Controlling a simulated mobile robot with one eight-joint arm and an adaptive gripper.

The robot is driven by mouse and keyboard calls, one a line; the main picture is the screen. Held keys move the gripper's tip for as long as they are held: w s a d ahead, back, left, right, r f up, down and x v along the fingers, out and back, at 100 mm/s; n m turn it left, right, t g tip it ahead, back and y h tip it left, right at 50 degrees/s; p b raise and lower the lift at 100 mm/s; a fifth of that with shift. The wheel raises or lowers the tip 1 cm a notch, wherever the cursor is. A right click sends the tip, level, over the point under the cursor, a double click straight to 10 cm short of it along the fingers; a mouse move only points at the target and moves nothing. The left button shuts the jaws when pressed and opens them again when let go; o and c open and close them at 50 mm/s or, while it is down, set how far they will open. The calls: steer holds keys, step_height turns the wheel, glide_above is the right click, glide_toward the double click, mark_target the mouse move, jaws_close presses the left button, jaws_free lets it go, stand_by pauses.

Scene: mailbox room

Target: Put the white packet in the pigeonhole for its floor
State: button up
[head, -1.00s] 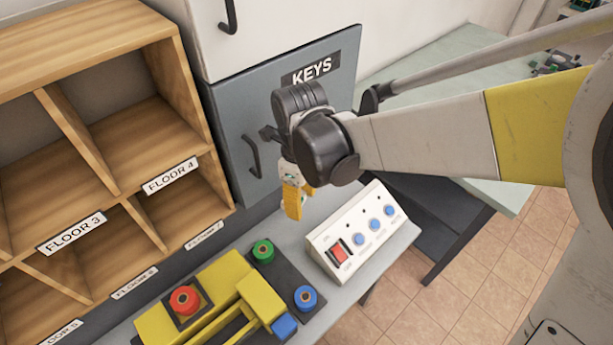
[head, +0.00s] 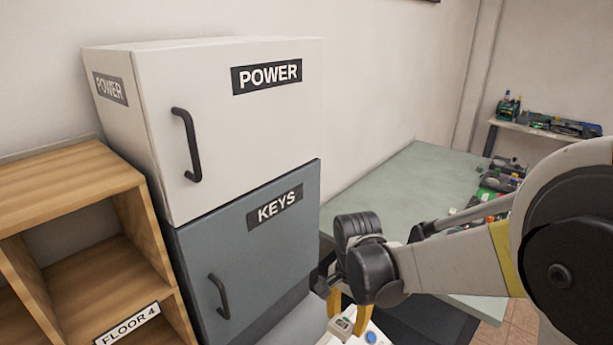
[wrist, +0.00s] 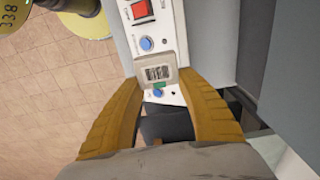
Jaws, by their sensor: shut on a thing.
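My gripper (head: 347,305) has yellow fingers shut on a small pale packet (head: 343,326), which is partly cut off by the bottom of the head view. In the wrist view the packet (wrist: 156,74) sits between the fingertips (wrist: 158,80) and shows a dark barcode-like label and a green mark; its writing is too small to read. It is held over a white control box (wrist: 148,44). The wooden pigeonhole rack (head: 75,180) is at the left of the head view, with one legible label, FLOOR 4 (head: 127,325). Its other labels are out of view.
A white POWER cabinet (head: 225,130) stands over a grey KEYS cabinet (head: 250,255), between the rack and my gripper; both have black handles. A green-topped table (head: 385,195) with several small items is behind my arm. A round object with digits (wrist: 15,12) shows in the wrist view.

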steer(key=d+f+n, duration=0.4)
steer(key=d+n, duration=0.4)
steer(key=d, duration=0.2)
steer(key=shift+w+f+b, duration=0.15)
steer(key=shift+w+b, duration=0.25)
steer(key=shift+b, duration=0.05)
